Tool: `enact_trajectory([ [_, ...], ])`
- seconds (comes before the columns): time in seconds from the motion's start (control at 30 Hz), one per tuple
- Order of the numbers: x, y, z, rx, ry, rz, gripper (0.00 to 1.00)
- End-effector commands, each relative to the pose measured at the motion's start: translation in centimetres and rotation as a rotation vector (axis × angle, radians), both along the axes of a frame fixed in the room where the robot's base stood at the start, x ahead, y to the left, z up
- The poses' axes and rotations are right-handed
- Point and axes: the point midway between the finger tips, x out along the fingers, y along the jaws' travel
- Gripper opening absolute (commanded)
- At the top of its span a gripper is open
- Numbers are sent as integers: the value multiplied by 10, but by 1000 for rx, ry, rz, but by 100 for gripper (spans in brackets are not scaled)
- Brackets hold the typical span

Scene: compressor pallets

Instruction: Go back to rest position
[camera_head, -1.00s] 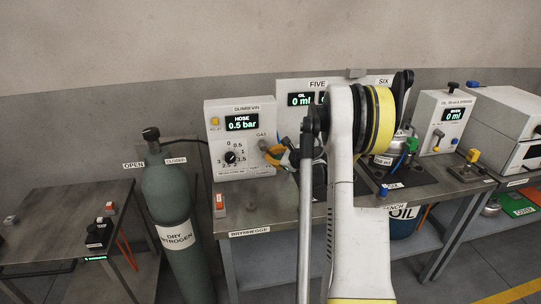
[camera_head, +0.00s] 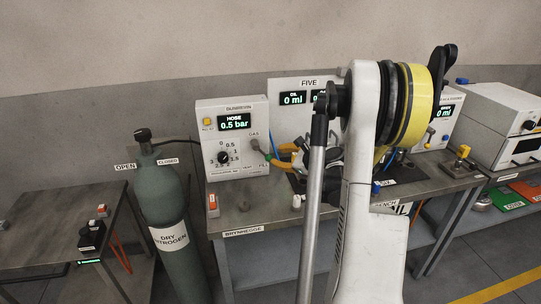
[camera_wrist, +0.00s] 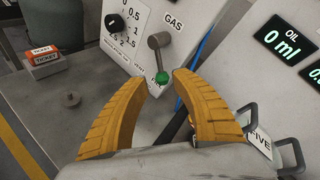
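My gripper (camera_wrist: 161,82) shows in the wrist view as two curved orange fingers with a gap between their tips. The fingers are open and nothing is held. The green-tipped gas lever (camera_wrist: 158,58) on the white panel shows just past that gap, with space visible on both sides of its knob. In the head view my arm rises in the front right, its yellow-ringed joint large. The orange fingers of my gripper (camera_head: 283,157) are near the gas outlet of the white hose box (camera_head: 231,136), partly hidden by my arm.
A dry nitrogen cylinder (camera_head: 165,205) stands left of the bench (camera_head: 265,213), beside a lower table (camera_head: 50,215). The box marked FIVE (camera_head: 289,120), a meter and a white machine (camera_head: 497,125) stand along the bench.

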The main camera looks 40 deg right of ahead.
Motion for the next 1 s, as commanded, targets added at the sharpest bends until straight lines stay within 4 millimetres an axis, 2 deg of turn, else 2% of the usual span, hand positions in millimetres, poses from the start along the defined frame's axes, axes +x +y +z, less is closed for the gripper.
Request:
enact_trajectory([
  [0.1, -14, 0, 6, 0, 0, -1, 31],
  [0.2, -19, 1, 8, 0, -1, -1, 31],
  [0.83, -19, 2, 10, 5, -6, -3, 31],
  [0.93, -9, 11, 30, 54, -55, -30, 31],
  [1.0, 4, 24, 60, 138, -131, -73, 31],
])
